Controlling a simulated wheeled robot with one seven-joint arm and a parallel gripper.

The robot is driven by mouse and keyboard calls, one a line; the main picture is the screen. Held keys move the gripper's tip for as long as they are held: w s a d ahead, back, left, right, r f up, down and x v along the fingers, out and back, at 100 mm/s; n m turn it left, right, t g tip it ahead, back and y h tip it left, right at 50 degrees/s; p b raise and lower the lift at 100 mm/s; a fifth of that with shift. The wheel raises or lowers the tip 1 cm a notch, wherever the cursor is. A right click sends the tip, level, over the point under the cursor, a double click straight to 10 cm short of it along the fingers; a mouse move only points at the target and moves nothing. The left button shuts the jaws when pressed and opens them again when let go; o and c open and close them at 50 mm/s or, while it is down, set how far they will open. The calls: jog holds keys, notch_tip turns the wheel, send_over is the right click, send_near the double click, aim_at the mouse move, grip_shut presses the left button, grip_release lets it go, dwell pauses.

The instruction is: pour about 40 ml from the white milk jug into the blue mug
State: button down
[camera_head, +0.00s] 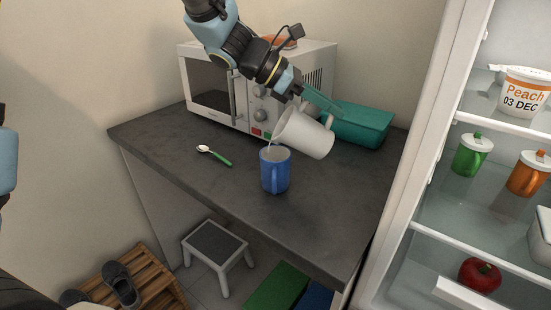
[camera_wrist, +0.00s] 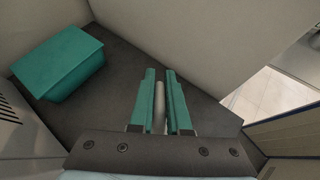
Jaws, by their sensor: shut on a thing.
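The white milk jug (camera_head: 308,134) is held above the counter, tilted with its mouth toward the lower left. Its mouth is over the rim of the blue mug (camera_head: 275,172), and a thin pale streak shows between them. My gripper (camera_head: 329,106) is shut on the jug's handle. In the wrist view my gripper's teal fingers (camera_wrist: 160,95) close on a pale upright bar, the handle; the rest of the jug is hidden there.
A teal box (camera_head: 362,125) sits behind the jug, and also shows in the wrist view (camera_wrist: 62,62). A microwave (camera_head: 216,92) stands at the back left. A spoon with a green handle (camera_head: 216,156) lies left of the mug. The counter's front (camera_head: 318,215) is clear. An open fridge (camera_head: 425,160) borders the right.

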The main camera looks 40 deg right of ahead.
jog(key=shift+w+a+f+b, duration=0.1)
jog(key=shift+w+a+b, duration=0.1)
jog(key=shift+b, duration=0.65)
jog(key=shift+r+g+h, duration=0.3)
jog(key=shift+h, duration=0.1)
jog(key=shift+s+d, duration=0.1)
jog(key=shift+d, duration=0.1)
jog(key=shift+s+d, duration=0.25)
jog(key=shift+d, duration=0.1)
jog(key=shift+s+d+r+b, duration=0.1)
jog(key=shift+d+b, duration=0.05)
jog(key=shift+b, duration=0.25)
jog(key=shift+w+a+r+g+h+b, duration=0.25)
jog(key=shift+r+g+h+b, duration=0.3)
jog(key=shift+b, duration=0.4)
